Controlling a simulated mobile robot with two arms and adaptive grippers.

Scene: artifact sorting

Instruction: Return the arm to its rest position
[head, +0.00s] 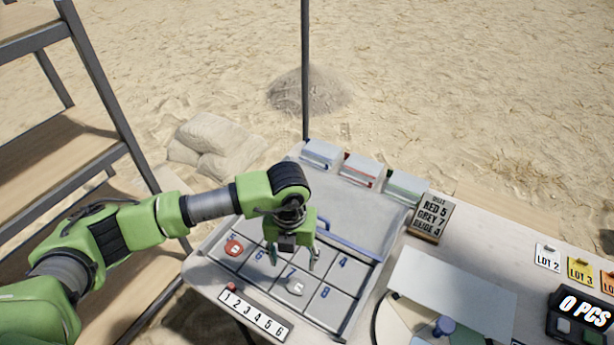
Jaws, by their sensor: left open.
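My left arm, green and grey, reaches in from the left over the table. My left gripper (294,257) points down above the numbered grid tray (325,302). It is open, with nothing seen between its fingers. A red-orange piece (234,246) lies in a cell at the tray's left. A whitish piece (296,287) lies in a cell just below and in front of the gripper. The gripper hides some of the middle cells. My right gripper is not in view.
Three small bins (360,169) line the table's back edge. A sign (433,217) reads red 5, grey 7. A white panel (455,292), lot tags (547,257) and a counter reading 0 PCS (582,312) are at the right. A wooden shelf (60,150) stands at the left, and a pole (305,70) behind.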

